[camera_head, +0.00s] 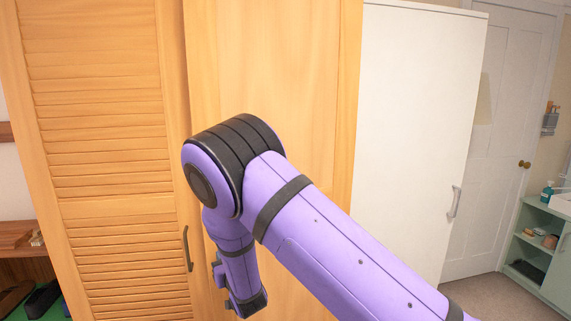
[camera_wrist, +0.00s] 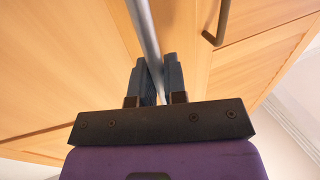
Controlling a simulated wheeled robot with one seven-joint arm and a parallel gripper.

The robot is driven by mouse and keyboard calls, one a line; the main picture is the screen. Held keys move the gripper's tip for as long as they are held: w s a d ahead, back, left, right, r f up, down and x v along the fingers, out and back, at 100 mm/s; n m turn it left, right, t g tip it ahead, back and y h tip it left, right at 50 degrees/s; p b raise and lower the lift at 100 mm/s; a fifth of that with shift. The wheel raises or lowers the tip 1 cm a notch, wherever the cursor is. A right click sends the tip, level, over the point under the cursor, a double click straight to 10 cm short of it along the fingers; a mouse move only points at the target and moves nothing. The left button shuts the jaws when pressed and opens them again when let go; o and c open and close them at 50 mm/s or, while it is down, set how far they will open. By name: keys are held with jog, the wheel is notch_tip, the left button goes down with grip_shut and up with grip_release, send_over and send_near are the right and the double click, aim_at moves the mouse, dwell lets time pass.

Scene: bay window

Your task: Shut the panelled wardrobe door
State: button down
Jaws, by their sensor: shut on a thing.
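The panelled wardrobe door (camera_head: 275,60) is plain light wood and stands in the middle of the head view, partly hidden behind my arm. Its left edge stands beside the louvred door, and I cannot tell how far it is ajar. In the wrist view, my gripper (camera_wrist: 157,82) is shut on a slim grey bar (camera_wrist: 143,28) that runs up between the fingers, with light wood panelling (camera_wrist: 60,70) behind it. The bar looks like a door handle. My fingers are not visible in the head view.
A louvred wardrobe door (camera_head: 100,130) with a dark handle (camera_head: 187,249) is at left. A white cabinet (camera_head: 415,120) stands at right, then a white room door (camera_head: 510,130) and a green shelf unit (camera_head: 535,225). A brown handle (camera_wrist: 216,28) shows right of my fingers.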

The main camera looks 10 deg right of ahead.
jog(key=shift+w+a+m+h, duration=0.15)
jog(key=shift+w+h, duration=0.1)
jog(key=shift+w, duration=0.25)
jog(key=shift+w+a+m+h, duration=0.15)
jog(key=shift+w+h, duration=0.1)
jog(key=shift+w, duration=0.25)
jog(key=shift+d, duration=0.1)
jog(key=shift+w+h, duration=0.3)
jog(key=shift+w, duration=0.7)
jog(key=shift+w+a+m+t+h, duration=0.15)
jog(key=shift+w+m+h, duration=0.1)
jog(key=shift+w, duration=0.25)
jog(key=shift+w+a+m+t+h, duration=0.15)
jog(key=shift+w+m, duration=0.1)
jog(key=shift+w, duration=0.2)
jog(key=shift+w+d, duration=0.1)
jog(key=shift+w, duration=0.05)
jog(key=shift+w, duration=0.25)
